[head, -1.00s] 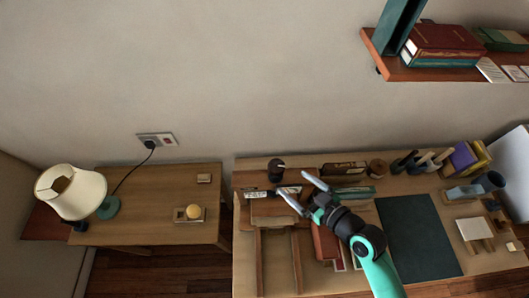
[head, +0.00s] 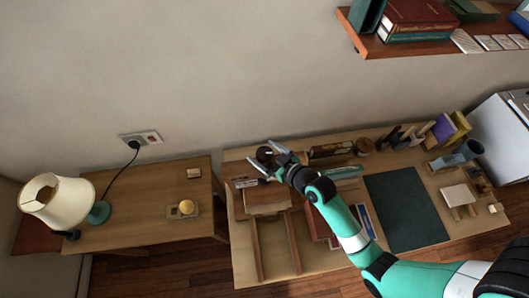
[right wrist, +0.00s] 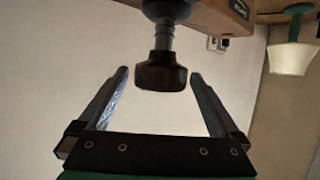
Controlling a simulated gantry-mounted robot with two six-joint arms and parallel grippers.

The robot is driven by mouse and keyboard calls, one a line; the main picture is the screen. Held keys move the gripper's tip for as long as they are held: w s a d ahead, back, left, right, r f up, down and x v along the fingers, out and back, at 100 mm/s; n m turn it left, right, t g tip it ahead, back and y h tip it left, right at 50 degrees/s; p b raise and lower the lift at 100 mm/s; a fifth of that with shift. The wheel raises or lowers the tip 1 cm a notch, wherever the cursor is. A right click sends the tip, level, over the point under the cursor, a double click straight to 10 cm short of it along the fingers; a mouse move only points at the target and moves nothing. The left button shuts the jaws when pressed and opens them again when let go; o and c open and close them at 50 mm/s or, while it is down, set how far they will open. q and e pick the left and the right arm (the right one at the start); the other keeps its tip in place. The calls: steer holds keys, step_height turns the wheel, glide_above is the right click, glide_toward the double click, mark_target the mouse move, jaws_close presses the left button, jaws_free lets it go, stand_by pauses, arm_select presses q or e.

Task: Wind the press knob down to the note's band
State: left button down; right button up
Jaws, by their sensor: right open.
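The press knob (right wrist: 162,72) is dark and rounded on a grey screw shaft, and it hangs between my right fingers in the right wrist view, with gaps on both sides. In the head view the dark knob (head: 265,154) is at the back left of the desk, partly behind my fingers. My right gripper (head: 262,153) is open around it; it also shows in the right wrist view (right wrist: 159,76). The wooden press (head: 266,201) stands below. A small pale marked strip (head: 245,183) lies at its left; its marks are too small to read. My left gripper is not in view.
A dark green mat (head: 405,208) covers the desk's right middle. A side table (head: 140,205) with a lamp (head: 60,201) is at the left. A wall shelf (head: 420,39) hangs at the upper right.

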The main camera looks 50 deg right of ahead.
steer(key=c, duration=1.4)
steer(key=shift+o, duration=0.2)
steer(key=m+h+p, duration=0.1)
steer(key=p, duration=0.1)
steer(key=shift+a+p, duration=0.1)
steer(key=shift+p, duration=0.25)
steer(key=shift+f+m+h, duration=0.15)
steer(key=shift+m+h, duration=0.15)
steer(key=shift+h, duration=0.1)
steer(key=shift+f+g+h+b, duration=0.15)
steer(key=shift+g+h+b, duration=0.15)
steer(key=shift+b, duration=0.05)
steer(key=m+h+b, duration=0.2)
steer(key=b, duration=0.1)
steer(key=shift+w+f+g, duration=0.1)
steer(key=shift+g, duration=0.2)
steer(key=shift+m, duration=0.3)
steer(key=shift+r, duration=0.4)
steer(key=o, duration=1.4)
steer(key=shift+h, duration=0.3)
steer(key=shift+c, duration=0.2)
